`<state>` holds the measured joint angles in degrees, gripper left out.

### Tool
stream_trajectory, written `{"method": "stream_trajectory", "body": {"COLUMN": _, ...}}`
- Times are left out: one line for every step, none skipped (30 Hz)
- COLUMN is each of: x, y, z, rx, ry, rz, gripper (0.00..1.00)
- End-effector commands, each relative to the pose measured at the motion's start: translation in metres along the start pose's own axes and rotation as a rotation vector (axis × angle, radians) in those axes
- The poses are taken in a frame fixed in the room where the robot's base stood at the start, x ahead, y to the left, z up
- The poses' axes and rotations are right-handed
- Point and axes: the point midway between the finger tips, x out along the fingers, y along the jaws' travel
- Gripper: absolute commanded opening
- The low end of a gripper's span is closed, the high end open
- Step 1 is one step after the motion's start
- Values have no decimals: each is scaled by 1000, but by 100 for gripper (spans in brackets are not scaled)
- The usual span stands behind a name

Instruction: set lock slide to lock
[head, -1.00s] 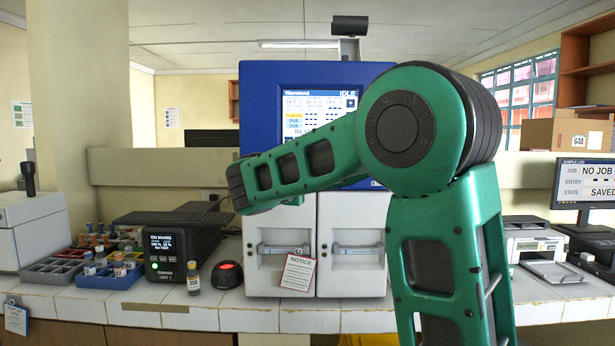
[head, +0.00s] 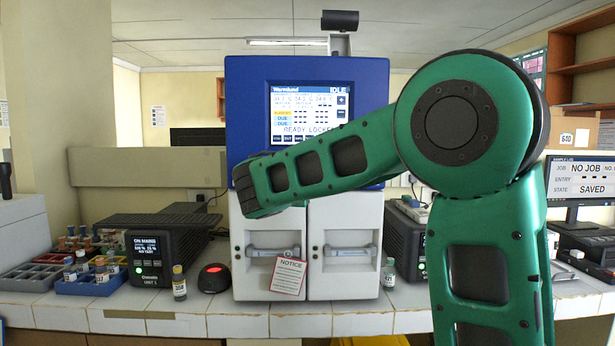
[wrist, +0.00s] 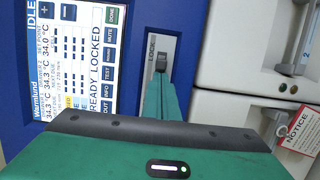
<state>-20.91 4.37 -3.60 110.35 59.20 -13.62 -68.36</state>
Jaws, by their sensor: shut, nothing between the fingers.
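The lock slide (wrist: 161,62) is a small dark tab in a pale upright slot marked LOCK, on the blue front of the incubator (head: 240,100). In the wrist view my gripper (wrist: 160,82) is shut and empty, its green fingers pointing at the slot. The tips are right at the slide; I cannot tell whether they touch it. The incubator screen (head: 305,112) reads IDLE and READY LOCKED, and it also shows in the wrist view (wrist: 75,60). In the head view my arm hides the lock slide and my fingertips.
Two white doors with handles (head: 275,252) are below the blue part, with a NOTICE tag (head: 288,275) on the left one. A vial (head: 179,283), a red-topped black device (head: 214,278) and another vial (head: 388,273) stand on the tiled counter (head: 300,320).

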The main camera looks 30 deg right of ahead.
Motion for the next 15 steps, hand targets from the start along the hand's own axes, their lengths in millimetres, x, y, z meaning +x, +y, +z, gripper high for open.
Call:
{"method": "stream_trajectory", "body": {"x": -2, "y": -1, "z": -7, "rx": 0, "ry": 3, "rz": 0, "gripper": 0}}
{"method": "stream_trajectory", "body": {"x": -3, "y": -1, "z": -10, "rx": -1, "ry": 2, "rz": 0, "gripper": 0}}
{"method": "stream_trajectory", "body": {"x": -4, "y": -2, "z": -16, "rx": -2, "ry": 2, "rz": -1, "gripper": 0}}
{"method": "stream_trajectory", "body": {"x": -6, "y": -2, "z": -20, "rx": -2, "ry": 2, "rz": -1, "gripper": 0}}
{"method": "stream_trajectory", "body": {"x": -7, "y": -2, "z": -25, "rx": -1, "ry": 2, "rz": -1, "gripper": 0}}
{"method": "stream_trajectory", "body": {"x": -12, "y": -1, "z": -27, "rx": 0, "ry": 0, "rz": -1, "gripper": 0}}
{"method": "stream_trajectory", "body": {"x": -20, "y": -1, "z": -26, "rx": 0, "ry": 1, "rz": -1, "gripper": 0}}
{"method": "stream_trajectory", "body": {"x": -27, "y": -1, "z": -24, "rx": -1, "ry": 0, "rz": -1, "gripper": 0}}
{"method": "stream_trajectory", "body": {"x": -35, "y": -1, "z": -25, "rx": -1, "ry": 2, "rz": -1, "gripper": 0}}
{"method": "stream_trajectory", "body": {"x": -42, "y": -1, "z": -25, "rx": 0, "ry": 2, "rz": -1, "gripper": 0}}
{"method": "stream_trajectory", "body": {"x": -48, "y": -1, "z": -25, "rx": 0, "ry": 2, "rz": -1, "gripper": 0}}
{"method": "stream_trajectory", "body": {"x": -56, "y": -1, "z": -25, "rx": -1, "ry": 1, "rz": -1, "gripper": 0}}
{"method": "stream_trajectory", "body": {"x": -62, "y": -1, "z": -25, "rx": -1, "ry": 2, "rz": -1, "gripper": 0}}
{"method": "stream_trajectory", "body": {"x": -67, "y": -2, "z": -25, "rx": -2, "ry": 1, "rz": -2, "gripper": 0}}
{"method": "stream_trajectory", "body": {"x": -74, "y": -2, "z": -24, "rx": -1, "ry": 1, "rz": -1, "gripper": 0}}
